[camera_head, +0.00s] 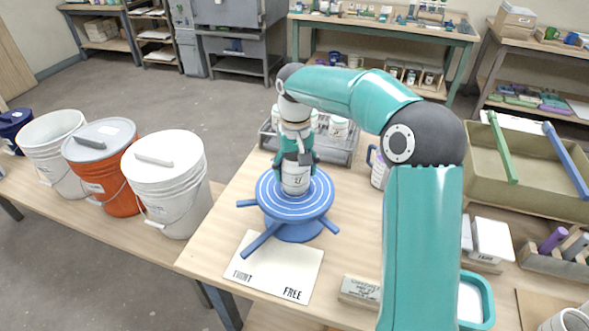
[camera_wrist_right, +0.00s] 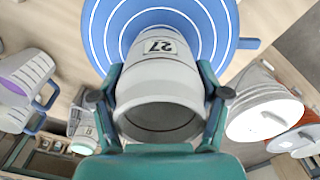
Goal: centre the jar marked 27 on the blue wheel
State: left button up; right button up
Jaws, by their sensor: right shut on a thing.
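The jar marked 27 (camera_head: 295,183) is pale and upright, over the middle of the blue wheel (camera_head: 265,205). My right gripper (camera_head: 296,165) comes down from above and is shut on the jar. In the right wrist view the fingers (camera_wrist_right: 160,82) clasp both sides of the jar (camera_wrist_right: 155,72), and its label 27 appears upside down. The blue wheel (camera_wrist_right: 108,35) with its white rings shows beyond the jar there. I cannot tell whether the jar's base touches the wheel or is slightly above it. My left gripper is not in view.
A grey tray (camera_head: 342,155) with white jars stands behind the wheel. A card reading TWONT FREE (camera_head: 270,268) lies in front. White buckets (camera_head: 165,185) and an orange bucket (camera_head: 105,170) stand at left. A mug (camera_head: 378,170) is at right. The wheel's blue arms stick out.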

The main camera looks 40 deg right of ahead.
jog(key=shift+f, duration=0.25)
dwell(0.6)
jog(key=o, duration=1.4)
jog(key=shift+o, duration=0.2)
